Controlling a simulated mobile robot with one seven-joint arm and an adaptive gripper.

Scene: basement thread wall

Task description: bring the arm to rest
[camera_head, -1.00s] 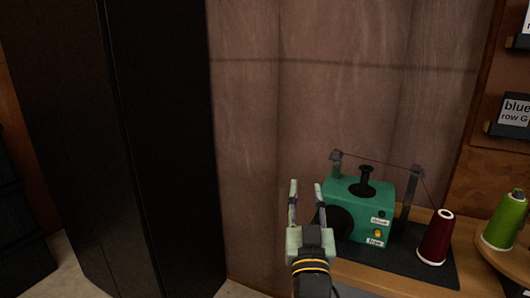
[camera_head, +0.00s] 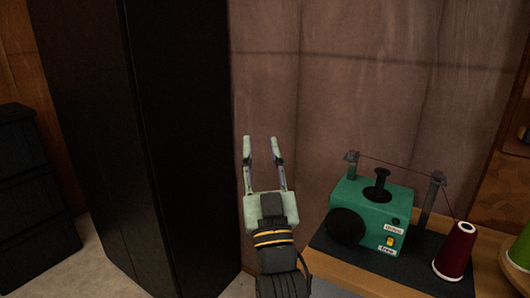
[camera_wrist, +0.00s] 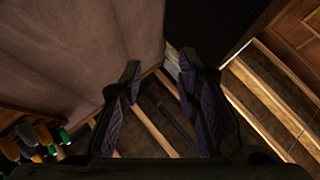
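My gripper (camera_head: 264,150) is raised in front of the brown wall panel, between the black cabinet and the green winding machine. Its two fingers point up and stand apart with nothing between them. In the wrist view the fingers of my gripper (camera_wrist: 158,85) are also apart and empty, with wooden beams showing beyond them. The green machine (camera_head: 345,196) sits on a dark mat (camera_head: 400,266) to the right of my gripper, apart from it.
A tall black cabinet (camera_head: 185,150) stands close on the left. A dark red thread cone (camera_head: 455,250) stands beside the machine on the wooden table (camera_head: 350,283). A green cone (camera_head: 520,250) is cut off at the right edge. Dark stacked boxes (camera_head: 30,190) stand far left.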

